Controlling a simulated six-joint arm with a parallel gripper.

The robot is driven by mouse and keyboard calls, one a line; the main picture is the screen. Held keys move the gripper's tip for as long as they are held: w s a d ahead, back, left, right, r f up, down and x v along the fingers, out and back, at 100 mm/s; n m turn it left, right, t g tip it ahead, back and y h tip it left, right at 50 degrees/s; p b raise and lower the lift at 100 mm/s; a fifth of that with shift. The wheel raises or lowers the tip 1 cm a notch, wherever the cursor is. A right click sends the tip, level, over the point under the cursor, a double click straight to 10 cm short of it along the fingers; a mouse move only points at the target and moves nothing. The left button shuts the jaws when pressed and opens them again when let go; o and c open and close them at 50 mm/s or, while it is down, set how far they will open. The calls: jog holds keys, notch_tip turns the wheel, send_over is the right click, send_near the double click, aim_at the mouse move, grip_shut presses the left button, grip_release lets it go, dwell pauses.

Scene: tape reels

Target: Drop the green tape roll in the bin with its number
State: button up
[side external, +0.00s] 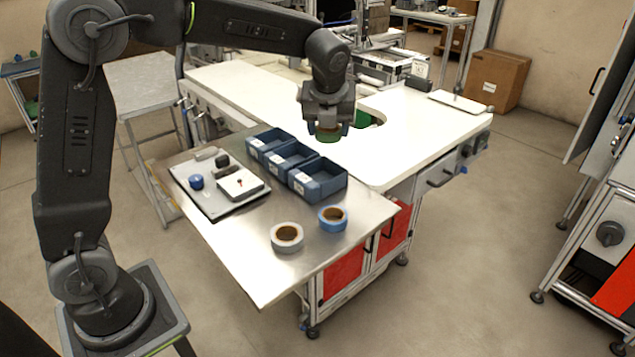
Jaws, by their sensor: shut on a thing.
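My gripper (327,128) is shut on the green tape roll (328,135) and holds it in the air above and beyond the right-hand bin. Only the lower part of the roll shows below the jaws. Three blue bins stand in a row on the metal table: a left bin (251,152), a middle bin (273,169) and a right bin (336,187). Each has a pale label on its front, too small to read. A white tape roll (287,247) and a blue tape roll (333,226) lie on the table in front of the bins.
A grey plate (204,204) with a white device and a blue knob lies left of the bins. The metal table's front (259,283) is clear.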

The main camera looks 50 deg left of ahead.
jog(key=shift+f, duration=1.95)
jog(key=o, duration=1)
notch_tip(320, 180, up, 13)
send_over(328, 142)
jog(key=s+d, duration=0.2)
jog(key=shift+s, duration=0.1)
